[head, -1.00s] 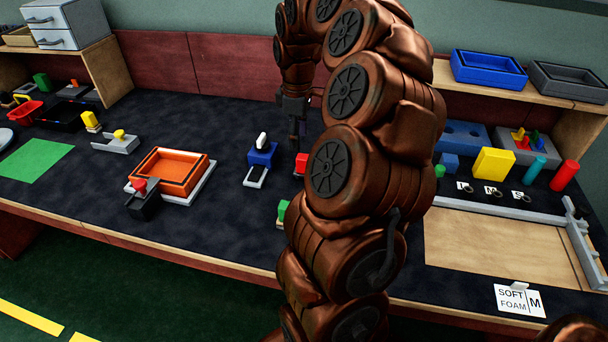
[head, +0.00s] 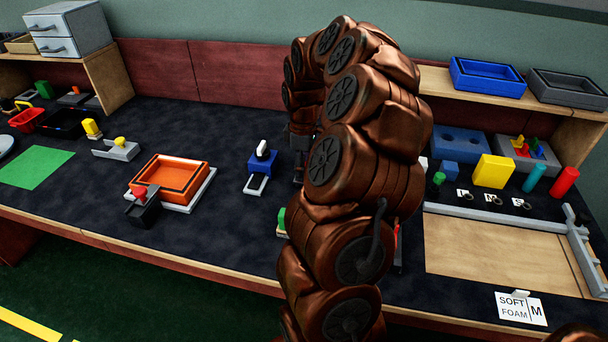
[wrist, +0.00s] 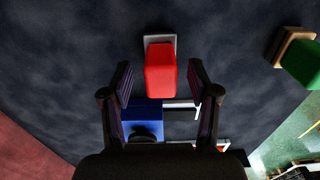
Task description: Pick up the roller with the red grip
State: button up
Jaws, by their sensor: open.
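In the wrist view a red grip (wrist: 160,72) stands upright on a pale grey base (wrist: 172,41), seen from above. My gripper (wrist: 161,88) is open, with one finger on each side of the red grip's near end; I see gaps between the fingers and the red sides. No roller part can be made out under the grip. In the head view my gripper (head: 298,170) is low over the bench, mostly behind my arm, and this red grip is hidden there.
A blue tool (head: 262,165) with a white grip stands close left of my gripper; its blue body also shows in the wrist view (wrist: 142,108). A green-topped piece (head: 282,218) is nearer the front edge. An orange tray (head: 170,180) is farther left.

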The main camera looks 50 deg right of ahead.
grip_shut()
dwell(0.5)
jog(key=shift+r, duration=1.85)
jog(key=a+r+b, duration=0.1)
jog(key=a, duration=1.5)
jog(key=shift+w+r+b, duration=0.15)
jog(key=shift+w+b, duration=0.15)
jog(key=shift+w, duration=0.05)
jog(key=c, duration=0.7)
grip_release()
jog(key=c, duration=0.4)
